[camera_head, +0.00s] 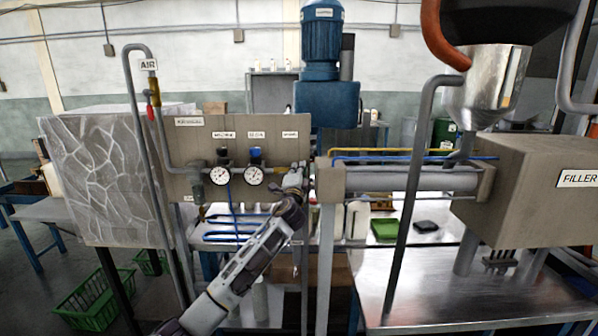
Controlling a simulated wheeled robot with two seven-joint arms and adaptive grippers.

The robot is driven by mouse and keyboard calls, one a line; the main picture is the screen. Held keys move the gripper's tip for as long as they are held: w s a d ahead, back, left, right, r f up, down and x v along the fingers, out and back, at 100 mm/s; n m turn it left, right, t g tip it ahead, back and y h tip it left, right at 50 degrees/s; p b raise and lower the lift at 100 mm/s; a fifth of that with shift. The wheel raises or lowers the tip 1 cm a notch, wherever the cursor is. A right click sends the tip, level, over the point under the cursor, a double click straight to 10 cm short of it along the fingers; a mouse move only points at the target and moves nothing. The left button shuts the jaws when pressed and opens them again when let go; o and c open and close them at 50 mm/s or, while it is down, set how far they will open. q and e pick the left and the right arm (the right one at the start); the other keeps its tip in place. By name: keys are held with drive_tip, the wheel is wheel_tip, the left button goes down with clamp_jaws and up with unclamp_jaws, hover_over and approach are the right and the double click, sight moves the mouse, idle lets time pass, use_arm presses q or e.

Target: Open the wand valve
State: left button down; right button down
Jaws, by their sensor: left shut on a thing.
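My left arm reaches up from the bottom of the head view to the right end of the brown panel (232,138). My left gripper (296,178) is at that end, below the rightmost small label (290,134), which is too small to read. It is shut on a small valve part there, apparently the wand valve's handle, mostly hidden by the fingers. Whether the valve is turned cannot be told. Two round gauges, one on the left (220,175) and one on the right (254,175), sit on the panel left of the gripper. My right gripper is not in view.
An AIR pipe (136,95) with a red lever (154,92) stands at left. A blue motor (322,50) rises behind the gripper. The FILLER box (540,185) and steel hopper (490,85) are at right, above a metal table (460,290). A green basket (95,300) is low left.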

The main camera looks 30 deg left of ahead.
use_arm(q)
drive_tip(key=shift+f+m+p, duration=0.15)
drive_tip(key=shift+m+p, duration=0.25)
drive_tip(key=shift+p, duration=0.05)
drive_tip(key=shift+d+f+m+p, duration=0.1)
drive_tip(key=shift+f+m+p, duration=0.15)
drive_tip(key=shift+m+p, duration=0.3)
drive_tip(key=shift+f+m+h+p, duration=0.25)
drive_tip(key=shift+m+h+p, duration=0.15)
drive_tip(key=shift+m, duration=0.15)
drive_tip(key=shift+f+m, duration=0.35)
drive_tip(key=shift+m, duration=0.15)
drive_tip(key=c, duration=1.5)
unclamp_jaws()
drive_tip(key=shift+v, duration=5.95)
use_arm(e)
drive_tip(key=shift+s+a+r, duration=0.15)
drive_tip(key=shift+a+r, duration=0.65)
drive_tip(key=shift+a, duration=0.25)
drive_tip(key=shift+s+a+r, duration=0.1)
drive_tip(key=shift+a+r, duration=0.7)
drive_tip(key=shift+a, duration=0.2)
use_arm(q)
drive_tip(key=shift+r, duration=0.1)
